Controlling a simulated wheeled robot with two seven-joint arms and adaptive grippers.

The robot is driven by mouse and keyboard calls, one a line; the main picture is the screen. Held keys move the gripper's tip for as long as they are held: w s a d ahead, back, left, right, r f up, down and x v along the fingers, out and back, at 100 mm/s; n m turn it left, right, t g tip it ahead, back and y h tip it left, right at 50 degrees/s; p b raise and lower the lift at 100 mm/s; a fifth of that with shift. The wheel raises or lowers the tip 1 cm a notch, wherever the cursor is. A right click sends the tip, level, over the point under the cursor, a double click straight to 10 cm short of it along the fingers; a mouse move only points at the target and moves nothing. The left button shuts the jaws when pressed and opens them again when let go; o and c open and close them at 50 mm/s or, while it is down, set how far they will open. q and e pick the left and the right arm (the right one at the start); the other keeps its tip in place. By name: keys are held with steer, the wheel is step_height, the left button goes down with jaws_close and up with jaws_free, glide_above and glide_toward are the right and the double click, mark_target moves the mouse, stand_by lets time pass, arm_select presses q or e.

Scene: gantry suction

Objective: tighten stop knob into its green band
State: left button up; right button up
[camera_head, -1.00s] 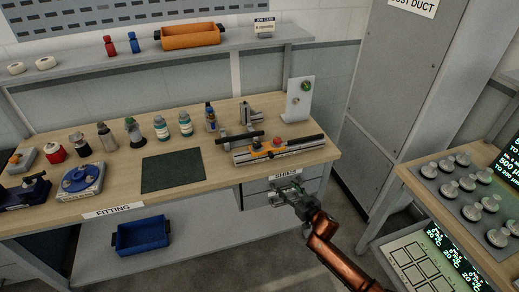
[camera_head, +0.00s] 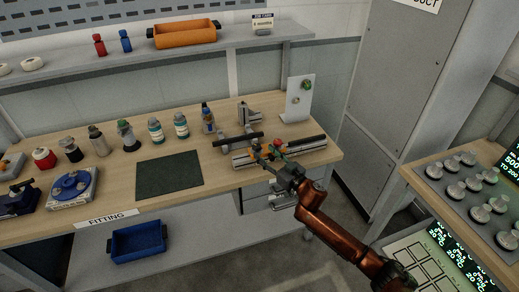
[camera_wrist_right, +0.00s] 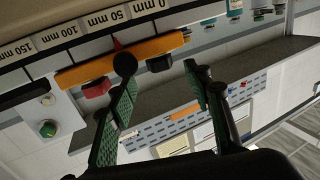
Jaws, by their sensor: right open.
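A measuring rail (camera_head: 310,146) lies on the bench with an orange carriage on it. In the right wrist view the orange carriage (camera_wrist_right: 150,49) carries a red knob (camera_wrist_right: 97,87) and dark round knobs (camera_wrist_right: 125,64). The red knob (camera_head: 277,143) also shows in the head view. Which one is the stop knob, I cannot tell, and no green band can be made out. My right gripper (camera_head: 268,157) is open at the front of the rail. In the wrist view its green-padded fingers (camera_wrist_right: 160,76) are apart, the left tip close to a dark knob; contact is unclear.
A black bar (camera_head: 238,142) lies across near the rail's left end. A white panel with a green knob (camera_head: 307,86) stands behind the rail. A dark mat (camera_head: 170,175) and several bottles are to the left. A grey cabinet (camera_head: 400,70) stands to the right.

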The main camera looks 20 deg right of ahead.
mark_target(259, 149)
steer(key=x, duration=0.3)
steer(key=shift+a+f+b, duration=0.15)
steer(key=shift+f+b, duration=0.1)
steer(key=shift+b, duration=0.05)
steer(key=shift+x, duration=0.8)
steer(key=shift+s+r, duration=0.1)
steer(key=shift+r, duration=0.05)
steer(key=shift+c, duration=1.1)
arm_select(q)
steer(key=shift+s+f, duration=0.5)
steer(key=shift+s, duration=0.2)
arm_select(e)
steer(key=c, duration=0.9)
